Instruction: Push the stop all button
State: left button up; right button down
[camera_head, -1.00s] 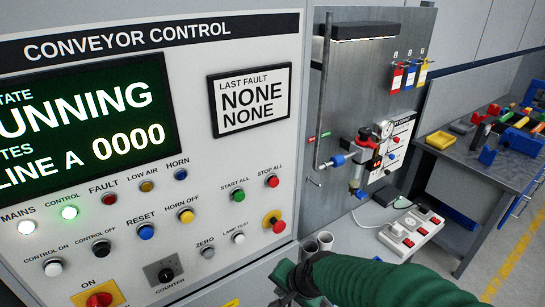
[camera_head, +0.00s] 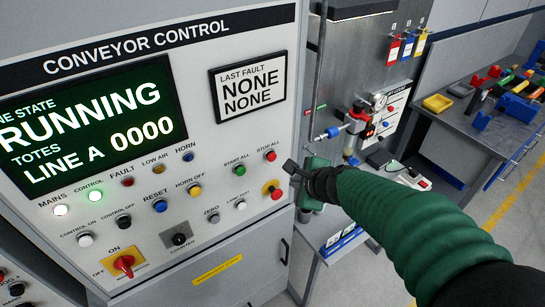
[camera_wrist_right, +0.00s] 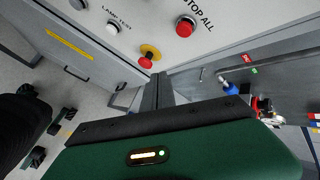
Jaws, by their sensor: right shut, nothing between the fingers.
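The red STOP ALL button (camera_head: 270,156) is on the upper right of the conveyor control panel (camera_head: 230,140), under its label. It also shows large in the right wrist view (camera_wrist_right: 185,27). My right gripper (camera_head: 290,166) is shut and empty, just right of and below the button, near the panel's right edge. A gap shows between its tips and the button in the head view. In the right wrist view the closed fingers (camera_wrist_right: 158,85) point up toward the panel, below the button. My left gripper is not in view.
A red emergency knob on a yellow base (camera_head: 272,190) is just below the STOP ALL button. The green START ALL button (camera_head: 239,170) is to its left. The display (camera_head: 90,120) reads RUNNING. A pneumatic board (camera_head: 365,90) and a workbench (camera_head: 450,130) stand to the right.

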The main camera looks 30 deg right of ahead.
aim_at(272, 157)
jog(key=w+p, duration=0.2)
jog(key=w, duration=0.5)
jog(key=shift+a, duration=0.2)
jog(key=shift+w, duration=0.1)
jog(key=shift+p, duration=0.3)
dwell(1.3)
jog(key=shift+w, duration=0.35)
